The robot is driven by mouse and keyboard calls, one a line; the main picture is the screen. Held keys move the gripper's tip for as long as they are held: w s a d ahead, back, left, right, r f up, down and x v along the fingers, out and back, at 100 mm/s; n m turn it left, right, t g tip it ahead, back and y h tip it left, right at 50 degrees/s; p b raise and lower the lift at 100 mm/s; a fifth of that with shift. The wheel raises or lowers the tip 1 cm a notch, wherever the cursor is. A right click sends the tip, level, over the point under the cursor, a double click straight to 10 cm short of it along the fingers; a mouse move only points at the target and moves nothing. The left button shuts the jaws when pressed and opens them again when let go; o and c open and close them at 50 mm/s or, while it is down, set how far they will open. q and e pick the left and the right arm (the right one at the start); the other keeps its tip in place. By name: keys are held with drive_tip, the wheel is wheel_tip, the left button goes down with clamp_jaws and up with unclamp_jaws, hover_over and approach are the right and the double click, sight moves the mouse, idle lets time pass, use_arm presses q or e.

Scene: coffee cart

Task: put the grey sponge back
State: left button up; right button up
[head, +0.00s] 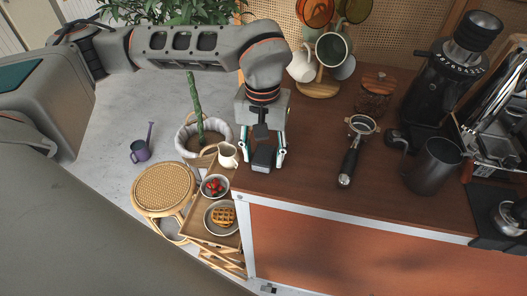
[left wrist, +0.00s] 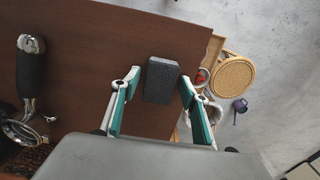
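The grey sponge (head: 263,158) is a dark block at the left end of the brown counter, near its front corner. In the left wrist view the sponge (left wrist: 161,82) lies between the two fingers, with a narrow gap on each side. My left gripper (head: 265,161) points down over it, fingers apart; it also shows open in the left wrist view (left wrist: 159,78). I cannot tell how far above the counter the fingertips are. My right gripper is not in view.
A cream cup (head: 228,155) stands close to the left of the gripper. A portafilter (head: 349,160) lies to the right. Behind are a mug stand (head: 318,88) and a jar (head: 374,97).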

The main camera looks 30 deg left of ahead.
sight(263, 155)
use_arm(q)
drive_tip(key=shift+r, duration=0.1)
wheel_tip(263, 155, up, 12)
drive_tip(key=shift+p, duration=0.3)
idle(0.4)
drive_tip(key=shift+r, duration=0.1)
drive_tip(key=shift+s, duration=0.1)
idle(0.3)
